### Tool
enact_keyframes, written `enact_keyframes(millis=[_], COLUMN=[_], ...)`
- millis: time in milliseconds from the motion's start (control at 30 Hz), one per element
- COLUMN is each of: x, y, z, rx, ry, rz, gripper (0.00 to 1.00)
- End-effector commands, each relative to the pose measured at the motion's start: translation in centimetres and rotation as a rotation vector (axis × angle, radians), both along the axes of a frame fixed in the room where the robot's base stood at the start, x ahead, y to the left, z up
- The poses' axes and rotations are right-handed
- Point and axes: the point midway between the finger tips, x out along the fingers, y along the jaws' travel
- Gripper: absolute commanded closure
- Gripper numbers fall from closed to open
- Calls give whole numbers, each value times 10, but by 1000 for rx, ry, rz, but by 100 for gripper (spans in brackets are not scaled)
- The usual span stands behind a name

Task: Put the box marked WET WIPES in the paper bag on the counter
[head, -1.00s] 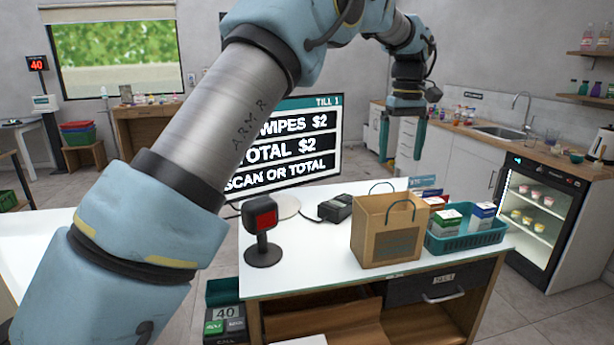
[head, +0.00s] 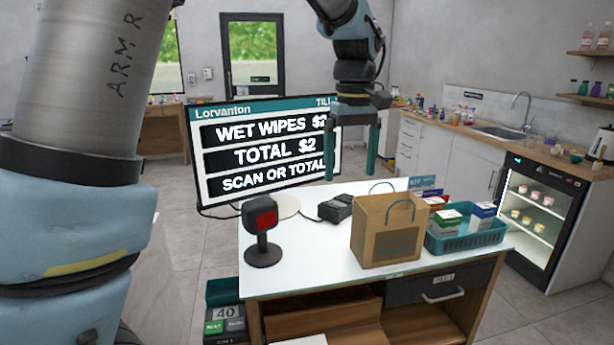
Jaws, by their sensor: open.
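The brown paper bag (head: 385,245) with teal handles stands upright on the white counter (head: 300,262). Its inside is hidden by its front wall. Small boxes (head: 446,224) stand in a teal basket (head: 468,239) just right of the bag; their lettering is too small to read, so I cannot tell whether one is marked WET WIPES. My gripper (head: 351,172) points down with its two teal fingers apart and nothing between them. It appears above the back of the counter, in front of the till screen's right edge and up and left of the bag.
The till screen (head: 262,152) reads WET WIPES $2, TOTAL $2, SCAN OR TOTAL. A dark scanner with a red face (head: 263,225) stands at the counter's left. A card terminal (head: 337,208) lies behind the bag's left side.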

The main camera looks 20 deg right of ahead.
Motion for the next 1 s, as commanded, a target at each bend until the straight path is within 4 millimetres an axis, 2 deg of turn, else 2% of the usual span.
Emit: enact_keyframes(millis=[300,500,767,1000], x=[-19,-27,-32,-32], y=[58,86,101,101], z=[1,1,2,24], rx=[0,-1,-1,-2], ry=[0,-1,0,-1], rz=[38,56,66,66], gripper=[0,0,0,0])
